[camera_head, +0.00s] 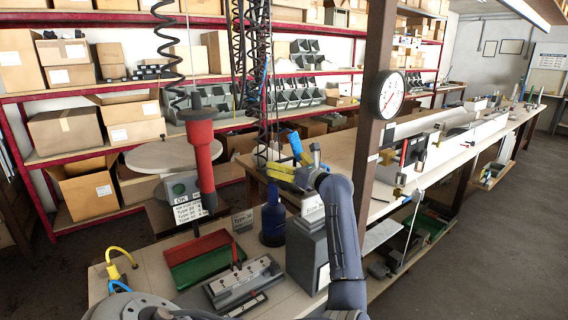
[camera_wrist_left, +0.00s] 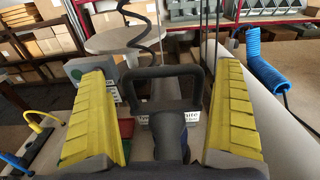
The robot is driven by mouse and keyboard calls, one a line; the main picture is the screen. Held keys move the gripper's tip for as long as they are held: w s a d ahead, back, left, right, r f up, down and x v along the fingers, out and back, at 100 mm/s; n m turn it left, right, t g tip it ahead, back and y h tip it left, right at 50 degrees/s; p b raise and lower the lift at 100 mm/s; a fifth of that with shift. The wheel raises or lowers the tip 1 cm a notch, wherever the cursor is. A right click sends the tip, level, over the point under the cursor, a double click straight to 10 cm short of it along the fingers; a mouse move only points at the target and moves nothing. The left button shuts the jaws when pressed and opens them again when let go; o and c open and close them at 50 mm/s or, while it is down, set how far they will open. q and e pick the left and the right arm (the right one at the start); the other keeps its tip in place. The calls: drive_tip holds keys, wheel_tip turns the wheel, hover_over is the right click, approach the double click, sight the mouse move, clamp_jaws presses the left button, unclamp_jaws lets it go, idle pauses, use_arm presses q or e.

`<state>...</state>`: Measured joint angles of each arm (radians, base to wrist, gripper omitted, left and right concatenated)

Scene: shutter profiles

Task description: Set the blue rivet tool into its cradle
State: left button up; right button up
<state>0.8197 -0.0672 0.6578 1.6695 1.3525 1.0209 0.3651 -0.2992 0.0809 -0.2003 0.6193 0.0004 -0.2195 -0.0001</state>
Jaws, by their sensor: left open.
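A dark blue upright body (camera_head: 272,218), which looks like the blue rivet tool, stands on the bench near the grey block (camera_head: 308,250). Its foot widens at the bench; I cannot tell a separate cradle there. My left gripper (camera_head: 296,176), with yellow fingers, is above it and slightly right. In the left wrist view the fingers (camera_wrist_left: 168,108) are wide apart. My right gripper is out of view.
A red tool (camera_head: 204,160) hangs from a black coil at left. Red and green trays (camera_head: 200,262) and a grey fixture (camera_head: 240,284) lie on the near bench. A post with a dial (camera_head: 386,95) stands to the right. A blue coiled hose (camera_wrist_left: 266,75) is beside the right finger.

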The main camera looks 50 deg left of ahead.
use_arm(q)
drive_tip(key=d, duration=1)
drive_tip(key=shift+s+d, duration=0.15)
drive_tip(key=shift+s, duration=0.2)
